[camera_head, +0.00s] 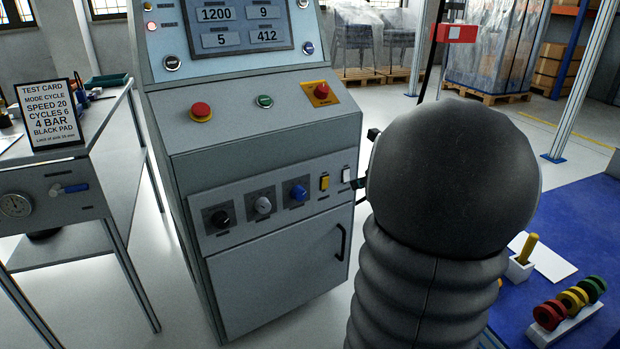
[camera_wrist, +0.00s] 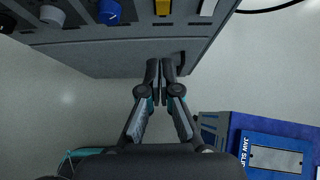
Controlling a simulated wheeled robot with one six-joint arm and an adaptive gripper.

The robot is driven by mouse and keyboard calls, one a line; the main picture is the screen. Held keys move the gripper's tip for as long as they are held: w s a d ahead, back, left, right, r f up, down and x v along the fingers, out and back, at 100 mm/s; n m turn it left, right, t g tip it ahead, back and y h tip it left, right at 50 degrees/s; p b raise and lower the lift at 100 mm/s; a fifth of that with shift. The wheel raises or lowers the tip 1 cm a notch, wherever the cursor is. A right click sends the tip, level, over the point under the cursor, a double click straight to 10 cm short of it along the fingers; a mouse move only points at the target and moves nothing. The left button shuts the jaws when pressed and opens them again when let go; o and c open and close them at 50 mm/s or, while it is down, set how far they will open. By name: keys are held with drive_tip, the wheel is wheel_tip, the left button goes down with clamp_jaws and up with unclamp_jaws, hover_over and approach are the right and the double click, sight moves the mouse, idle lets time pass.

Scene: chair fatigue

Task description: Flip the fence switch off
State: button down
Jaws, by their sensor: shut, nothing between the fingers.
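A grey control cabinet (camera_head: 262,240) carries a row of three knobs and two rocker switches, one yellow (camera_head: 324,183) and one white (camera_head: 346,174). Their labels are too small to read, so I cannot tell which is the fence switch. In the wrist view the yellow switch (camera_wrist: 163,7) and white switch (camera_wrist: 208,7) are at the top edge. My gripper (camera_wrist: 160,68) is shut and empty, its tips pointing at the panel below the yellow switch, apparently apart from it. In the head view my arm hides most of the gripper, beside the white switch.
The cabinet has black (camera_head: 220,219), grey (camera_head: 263,205) and blue (camera_head: 298,193) knobs, red stop buttons (camera_head: 201,110) and a door handle (camera_head: 340,241). A bench with a test card (camera_head: 50,113) stands left. A blue table (camera_head: 575,225) with coloured rings (camera_head: 572,300) is right.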

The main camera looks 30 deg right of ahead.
drive_tip(key=shift+d, duration=0.15)
approach(325, 183)
drive_tip(key=x, duration=0.5)
drive_tip(key=shift+f, duration=0.6)
drive_tip(key=shift+w, duration=0.45)
drive_tip(key=shift+r, duration=0.15)
